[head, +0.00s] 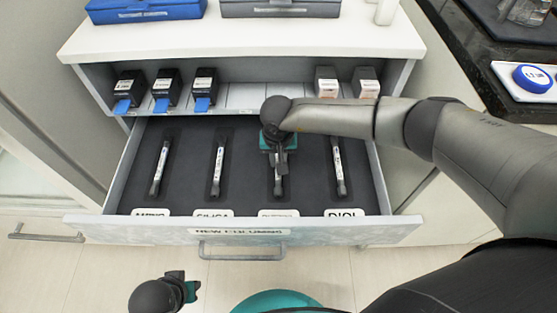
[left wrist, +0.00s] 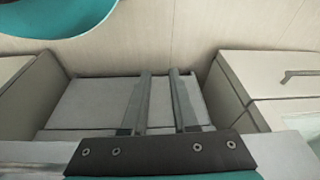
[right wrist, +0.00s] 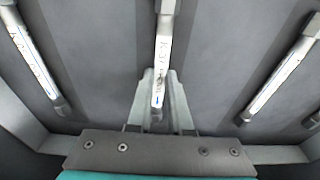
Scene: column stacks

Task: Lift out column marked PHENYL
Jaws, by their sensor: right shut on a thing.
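The open drawer (head: 240,236) holds a dark insert (head: 188,165) with slim silver-and-white columns lying in a row. The third column from the left (head: 279,187) lies behind a partly hidden label (head: 278,213) that seems to read PHENYL. My right gripper (head: 278,158) is over this column, fingers pointing down. In the right wrist view the column (right wrist: 164,45) runs between the fingers (right wrist: 160,100), which are shut on it. I cannot tell whether it is clear of its slot. My left gripper (head: 190,290) is empty, outside the drawer; its fingers (left wrist: 160,75) stand apart.
Columns marked AMINO (head: 160,168), SILICA (head: 218,168) and DIOL (head: 339,168) lie beside it. Dark boxes with blue tabs (head: 166,90) and two pale-fronted boxes (head: 327,82) stand on the shelf above. A counter with a blue round item (head: 533,78) is at right.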

